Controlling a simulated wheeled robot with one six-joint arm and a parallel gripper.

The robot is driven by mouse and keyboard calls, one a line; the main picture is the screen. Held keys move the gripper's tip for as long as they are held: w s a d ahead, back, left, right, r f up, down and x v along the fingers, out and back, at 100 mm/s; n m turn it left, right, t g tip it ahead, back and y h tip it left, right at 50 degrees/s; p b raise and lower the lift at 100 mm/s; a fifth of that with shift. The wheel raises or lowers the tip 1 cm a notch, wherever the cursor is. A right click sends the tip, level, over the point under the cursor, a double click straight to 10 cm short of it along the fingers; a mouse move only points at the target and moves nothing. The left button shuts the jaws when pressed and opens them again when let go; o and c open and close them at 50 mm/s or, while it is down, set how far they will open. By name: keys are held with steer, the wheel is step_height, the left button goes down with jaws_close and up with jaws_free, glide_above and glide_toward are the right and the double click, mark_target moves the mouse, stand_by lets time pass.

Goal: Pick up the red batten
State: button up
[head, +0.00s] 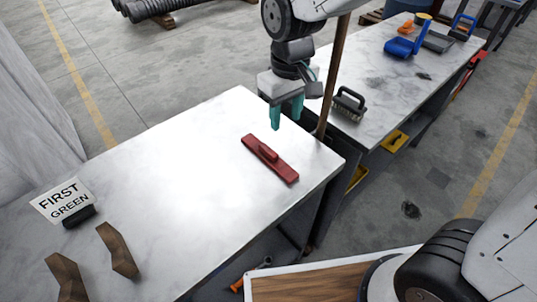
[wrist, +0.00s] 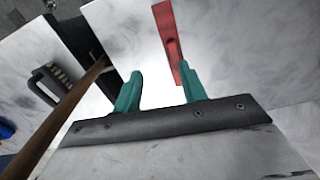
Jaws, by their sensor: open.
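The red batten (head: 280,164) lies flat on the white-topped table (head: 190,150), near its right edge, with a small raised red handle on top. My gripper (head: 286,118) hangs open and empty above the table, just behind the batten in the head view. In the wrist view the batten (wrist: 168,35) lies beyond my teal fingers (wrist: 157,88), in line with the right finger, whose tip overlaps its near end in the picture. The fingers are not around it. That near end is partly hidden behind the right finger.
A brown post (head: 333,75) stands close to the right of my gripper. A second bench (head: 380,75) holds a brush (head: 348,104) and blue tools (head: 405,45). A "FIRST GREEN" sign (head: 62,199) and brown angled pieces (head: 117,250) sit at the left. The table's middle is clear.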

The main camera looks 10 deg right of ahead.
steer(key=n, duration=0.1)
glide_above(268, 149)
steer(key=f, duration=0.3)
steer(key=shift+s+a+f, duration=0.15)
steer(key=shift+a+f, duration=0.1)
steer(key=shift+f, duration=0.05)
steer(key=f, duration=0.7)
steer(key=shift+d+f, duration=0.25)
steer(key=shift+f, duration=0.05)
jaws_close()
